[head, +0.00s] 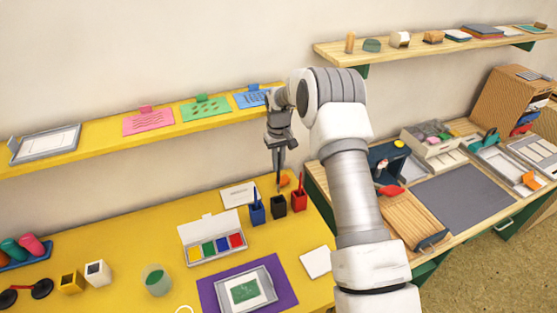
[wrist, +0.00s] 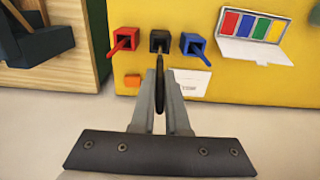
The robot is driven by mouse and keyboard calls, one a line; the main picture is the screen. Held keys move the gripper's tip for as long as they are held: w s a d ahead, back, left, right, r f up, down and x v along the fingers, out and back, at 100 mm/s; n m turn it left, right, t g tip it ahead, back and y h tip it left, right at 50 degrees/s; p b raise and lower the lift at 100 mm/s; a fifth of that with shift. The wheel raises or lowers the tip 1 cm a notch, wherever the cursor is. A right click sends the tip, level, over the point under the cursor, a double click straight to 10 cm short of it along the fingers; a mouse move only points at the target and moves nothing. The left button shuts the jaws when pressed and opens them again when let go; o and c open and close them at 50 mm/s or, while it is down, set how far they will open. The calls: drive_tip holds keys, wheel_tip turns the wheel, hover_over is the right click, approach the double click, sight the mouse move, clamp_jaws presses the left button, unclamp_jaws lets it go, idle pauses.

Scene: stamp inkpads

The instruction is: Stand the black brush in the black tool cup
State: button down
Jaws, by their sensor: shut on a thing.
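My gripper (head: 279,168) points down above the yellow table and is shut on the black brush (wrist: 159,92), which hangs upright between the fingers. In the wrist view the gripper (wrist: 168,78) shows the brush's thin end reaching the black tool cup (wrist: 160,36). In the head view the black tool cup (head: 278,207) stands directly below the brush (head: 279,183). I cannot tell whether the lower end is just above the cup's opening or slightly inside it.
A blue cup (head: 257,214) with a blue tool and a red cup (head: 299,202) with a red tool stand close on either side. A paint box (head: 188,233) is at the left, and an orange block (head: 284,180) lies behind. The yellow shelf (head: 100,140) runs along the wall.

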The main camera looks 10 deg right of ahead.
sight(278, 184)
drive_tip(key=shift+f+b, duration=2.9)
drive_tip(key=shift+f, duration=1.45)
drive_tip(key=c, duration=0.8)
unclamp_jaws()
drive_tip(key=shift+c, duration=0.2)
wheel_tip(278, 184, up, 17)
drive_tip(key=shift+s+f+b, duration=0.1)
drive_tip(key=shift+f+b, duration=0.1)
drive_tip(key=shift+b, duration=0.25)
drive_tip(key=shift+r, duration=0.45)
